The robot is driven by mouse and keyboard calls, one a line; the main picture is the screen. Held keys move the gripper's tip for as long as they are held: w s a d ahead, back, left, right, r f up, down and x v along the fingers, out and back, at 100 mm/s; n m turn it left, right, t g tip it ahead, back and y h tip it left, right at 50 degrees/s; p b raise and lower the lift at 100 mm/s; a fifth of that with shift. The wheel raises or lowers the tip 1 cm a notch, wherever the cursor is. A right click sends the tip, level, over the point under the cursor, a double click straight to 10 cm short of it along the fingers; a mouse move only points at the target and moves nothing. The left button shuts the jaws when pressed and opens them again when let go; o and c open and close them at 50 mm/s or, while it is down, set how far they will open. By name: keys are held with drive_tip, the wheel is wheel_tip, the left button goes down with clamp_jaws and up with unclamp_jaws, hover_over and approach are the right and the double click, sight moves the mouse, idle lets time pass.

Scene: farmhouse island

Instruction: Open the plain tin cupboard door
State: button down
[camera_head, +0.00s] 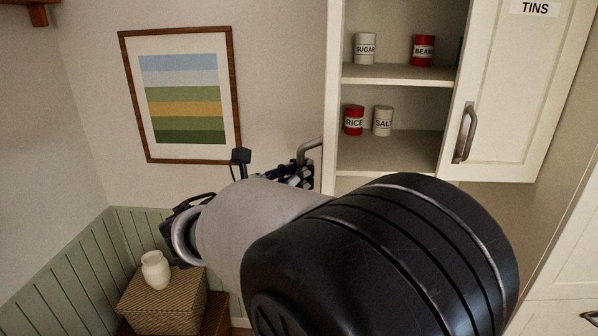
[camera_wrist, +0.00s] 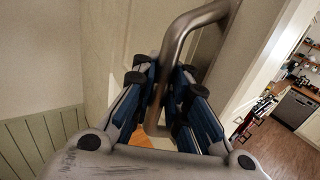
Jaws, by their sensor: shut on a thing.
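The tin cupboard stands on the wall with its shelves in view. Its left door (camera_head: 332,95) is swung outward and shows nearly edge-on in the head view. A metal bar handle (camera_head: 310,147) sticks out from its left face. In the wrist view the door's pale panel (camera_wrist: 112,45) fills the middle, and the handle (camera_wrist: 185,38) runs down between my fingers. My gripper (camera_wrist: 161,76) is shut on this handle. In the head view my gripper (camera_head: 290,175) is partly hidden behind my own arm.
Tins labelled sugar (camera_head: 364,48), beans (camera_head: 423,50), rice (camera_head: 353,119) and salt (camera_head: 383,120) stand on the shelves. A framed picture (camera_head: 184,95) hangs left. A white vase (camera_head: 155,270) stands on a woven box (camera_head: 160,305) below it.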

drive_tip(key=shift+f, duration=0.25)
drive_tip(key=c, duration=2.1)
unclamp_jaws()
drive_tip(key=shift+s, duration=0.1)
drive_tip(key=shift+o, duration=1.4)
drive_tip(key=shift+s+a+r, duration=0.25)
drive_tip(key=shift+s+a, duration=0.05)
drive_tip(key=shift+s, duration=0.05)
drive_tip(key=shift+o, duration=0.7)
drive_tip(key=shift+w+d, duration=0.2)
drive_tip(key=shift+w, duration=0.05)
drive_tip(key=v, duration=1.2)
